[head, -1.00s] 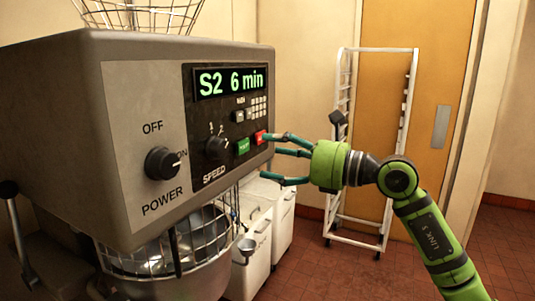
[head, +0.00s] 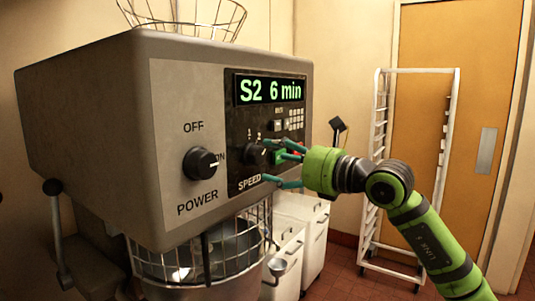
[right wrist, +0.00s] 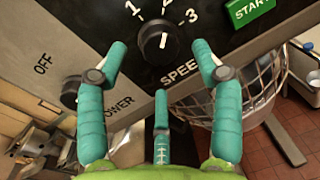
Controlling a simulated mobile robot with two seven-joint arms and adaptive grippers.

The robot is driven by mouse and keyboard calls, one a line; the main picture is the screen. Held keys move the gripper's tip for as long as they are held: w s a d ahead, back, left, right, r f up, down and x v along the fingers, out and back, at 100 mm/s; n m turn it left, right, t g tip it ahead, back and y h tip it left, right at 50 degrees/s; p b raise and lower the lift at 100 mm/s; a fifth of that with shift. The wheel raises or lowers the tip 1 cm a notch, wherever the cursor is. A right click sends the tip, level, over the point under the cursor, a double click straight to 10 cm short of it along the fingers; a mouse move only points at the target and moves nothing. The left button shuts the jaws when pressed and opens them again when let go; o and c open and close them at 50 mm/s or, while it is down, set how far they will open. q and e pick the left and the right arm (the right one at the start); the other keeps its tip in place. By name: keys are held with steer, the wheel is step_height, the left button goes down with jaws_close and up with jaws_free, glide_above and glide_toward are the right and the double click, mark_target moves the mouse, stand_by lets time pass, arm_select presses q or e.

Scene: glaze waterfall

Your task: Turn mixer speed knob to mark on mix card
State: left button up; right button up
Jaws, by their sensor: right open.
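The black speed knob (head: 255,154) is on the mixer's dark front panel, above the word SPEED. In the right wrist view the knob (right wrist: 157,40) has a white pointer line and the numbers 1, 2 and 3 around it; I cannot tell exactly which number it points at. The mixer display (head: 270,91) reads "S2 6 min". I see no separate mix card. My right gripper (head: 267,161) is open in front of the knob, its teal fingers (right wrist: 160,62) spread on either side and below it, with no clear contact. My left gripper is out of view.
The power knob (head: 201,163) is left of the speed knob. The green START button (head: 279,157) is close to my fingers. A wire bowl guard (head: 203,250) is below the panel. White bins (head: 301,225) and a white rack (head: 378,170) stand behind, to the right.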

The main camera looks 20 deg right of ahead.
mark_target(261, 157)
steer(key=p+x, duration=0.1)
steer(key=x, duration=0.2)
steer(key=shift+w+a, duration=0.25)
steer(key=shift+w, duration=0.05)
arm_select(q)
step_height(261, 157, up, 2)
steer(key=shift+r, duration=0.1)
arm_select(e)
steer(key=shift+s+d, duration=0.1)
